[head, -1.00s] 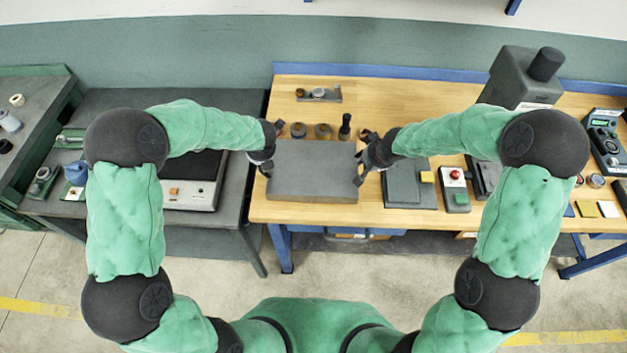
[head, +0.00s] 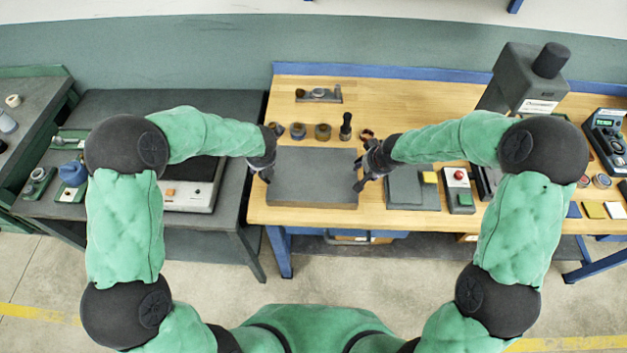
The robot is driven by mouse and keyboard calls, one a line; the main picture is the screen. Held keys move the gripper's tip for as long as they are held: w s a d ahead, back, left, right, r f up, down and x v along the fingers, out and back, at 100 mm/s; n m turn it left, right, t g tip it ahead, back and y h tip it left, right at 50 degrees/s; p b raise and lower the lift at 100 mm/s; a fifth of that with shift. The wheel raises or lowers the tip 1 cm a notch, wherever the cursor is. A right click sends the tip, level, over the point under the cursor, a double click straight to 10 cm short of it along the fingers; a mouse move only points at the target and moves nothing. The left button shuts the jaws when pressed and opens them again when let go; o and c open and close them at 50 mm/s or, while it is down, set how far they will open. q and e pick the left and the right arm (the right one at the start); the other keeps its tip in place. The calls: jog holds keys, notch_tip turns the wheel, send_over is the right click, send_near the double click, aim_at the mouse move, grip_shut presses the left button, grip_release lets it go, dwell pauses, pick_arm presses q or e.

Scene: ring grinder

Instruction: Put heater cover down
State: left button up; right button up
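The heater cover (head: 313,180) is a flat grey slab in the middle of the head view, at the left end of the wooden workbench (head: 410,95). It looks level and appears to rest on the bench top, near its front edge. My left gripper (head: 266,174) is at the cover's left edge and my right gripper (head: 361,172) is at its right edge. The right fingers look spread, beside the edge. The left fingers are small and dark, and whether they touch the cover is hard to see. The heater (head: 190,197) with its dark top stands on the grey table to the left, partly behind my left arm.
Several small round parts (head: 322,131) stand just behind the cover. A dark grey plate (head: 407,188) and a red-button box (head: 459,190) lie to the right. A tall grey machine (head: 520,85) stands at the back right.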

pick_arm(q)
jog(key=v, duration=1.2)
pick_arm(e)
jog(key=v, duration=1.2)
pick_arm(q)
jog(key=shift+d, duration=0.1)
